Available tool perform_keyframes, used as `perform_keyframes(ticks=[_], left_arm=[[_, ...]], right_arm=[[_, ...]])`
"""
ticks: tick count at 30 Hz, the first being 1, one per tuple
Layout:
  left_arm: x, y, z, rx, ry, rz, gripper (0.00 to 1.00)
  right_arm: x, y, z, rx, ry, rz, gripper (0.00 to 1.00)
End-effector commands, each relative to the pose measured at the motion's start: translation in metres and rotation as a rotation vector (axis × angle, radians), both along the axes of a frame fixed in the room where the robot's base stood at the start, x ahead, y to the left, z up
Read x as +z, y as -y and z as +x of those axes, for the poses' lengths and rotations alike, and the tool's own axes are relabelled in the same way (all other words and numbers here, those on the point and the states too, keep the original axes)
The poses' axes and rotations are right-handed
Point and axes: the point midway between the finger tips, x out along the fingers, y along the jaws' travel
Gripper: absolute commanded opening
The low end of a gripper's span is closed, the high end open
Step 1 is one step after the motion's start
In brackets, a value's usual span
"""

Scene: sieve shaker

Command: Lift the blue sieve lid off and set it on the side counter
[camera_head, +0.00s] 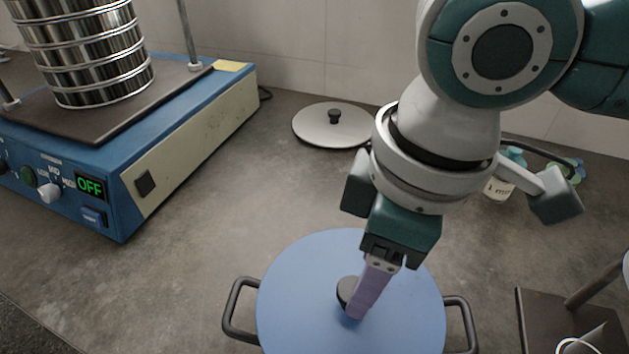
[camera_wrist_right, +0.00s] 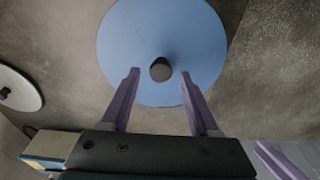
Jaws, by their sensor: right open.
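The blue lid (camera_head: 295,285) is a round flat disc with a dark knob (camera_head: 345,291) at its centre. It lies on a vessel with a dark handle on each side, at the bottom centre of the head view. My right gripper (camera_head: 356,309) is open over the lid, pointing down at the knob. In the right wrist view the blue lid (camera_wrist_right: 120,40) fills the top middle, and the knob (camera_wrist_right: 160,70) lies between the purple fingertips, with a gap on both sides. I cannot tell exact fingertip height.
A blue shaker (camera_head: 60,215) with a steel sieve stack (camera_head: 95,60) stands at the left; its display reads OFF. A grey lid (camera_head: 325,130) lies at the back of the counter (camera_head: 210,200).

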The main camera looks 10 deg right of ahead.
Motion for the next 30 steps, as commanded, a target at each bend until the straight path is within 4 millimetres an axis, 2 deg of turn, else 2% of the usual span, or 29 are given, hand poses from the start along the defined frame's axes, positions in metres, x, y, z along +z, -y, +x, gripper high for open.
perform_keyframes(ticks=[3,6,15,30], left_arm=[[-0.004,0.0,0.0,0.0,0.0,0.0,0.44],[-0.007,0.0,0.0,0.0,0.0,0.0,0.44],[-0.007,0.0,0.0,0.0,-0.001,0.0,0.44],[-0.007,0.0,0.0,-0.001,-0.001,0.0,0.44]], right_arm=[[-0.021,-0.008,0.002,-0.001,-0.003,0.0,0.62],[-0.033,-0.008,0.003,0.001,-0.001,0.0,0.62],[-0.038,-0.009,0.003,0.002,0.0,0.0,0.62],[-0.038,-0.008,0.003,0.001,0.0,0.0,0.06]])
